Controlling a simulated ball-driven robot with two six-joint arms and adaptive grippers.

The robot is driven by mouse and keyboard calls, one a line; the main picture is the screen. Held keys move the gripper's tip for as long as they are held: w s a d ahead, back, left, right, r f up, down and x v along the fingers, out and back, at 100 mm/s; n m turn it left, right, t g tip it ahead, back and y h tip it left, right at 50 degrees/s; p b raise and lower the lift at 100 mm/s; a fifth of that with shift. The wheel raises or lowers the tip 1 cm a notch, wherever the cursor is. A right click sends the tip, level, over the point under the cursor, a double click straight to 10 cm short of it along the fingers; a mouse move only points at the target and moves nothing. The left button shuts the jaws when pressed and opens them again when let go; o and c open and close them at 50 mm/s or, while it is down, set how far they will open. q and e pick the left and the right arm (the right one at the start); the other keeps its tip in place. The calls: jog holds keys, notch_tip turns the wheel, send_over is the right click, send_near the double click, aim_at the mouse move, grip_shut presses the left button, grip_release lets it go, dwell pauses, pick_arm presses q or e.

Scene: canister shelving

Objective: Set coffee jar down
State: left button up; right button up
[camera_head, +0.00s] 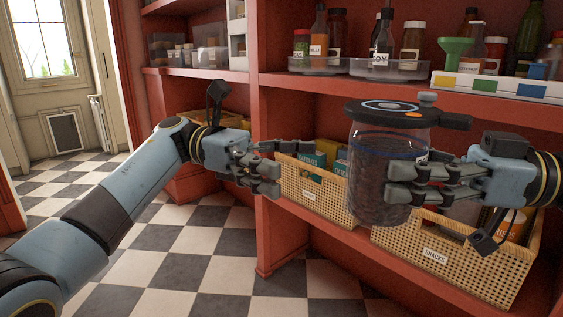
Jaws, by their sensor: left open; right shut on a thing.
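The coffee jar (378,198) is a clear glass jar with dark contents and a black lid-like top (405,114) with a blue ring. It is upright in front of the lower shelf, overlapping the baskets in the view. My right gripper (392,184) comes from the right and is shut on the jar's side. My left gripper (292,167) is open and empty, left of the jar and apart from it. Whether the jar's base touches anything is not clear.
A wicker basket (318,197) and a larger one labelled snacks (453,263) stand on the red lower shelf (347,238). The shelf above holds bottles in a clear tray (345,68) and a white rack (490,87). The checkered floor (200,250) is clear at left.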

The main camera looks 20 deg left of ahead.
aim_at(370, 174)
pick_arm(q)
jog(key=d, duration=0.3)
jog(key=s+d, duration=0.1)
jog(key=d, duration=0.7)
jog(key=shift+s, duration=0.25)
jog(key=shift+a, duration=0.1)
jog(key=shift+c, duration=0.3)
jog(key=c, duration=1.5)
jog(key=shift+c, duration=0.2)
pick_arm(e)
jog(key=o, duration=1.6)
jog(key=shift+o, duration=0.2)
jog(key=shift+d, duration=0.15)
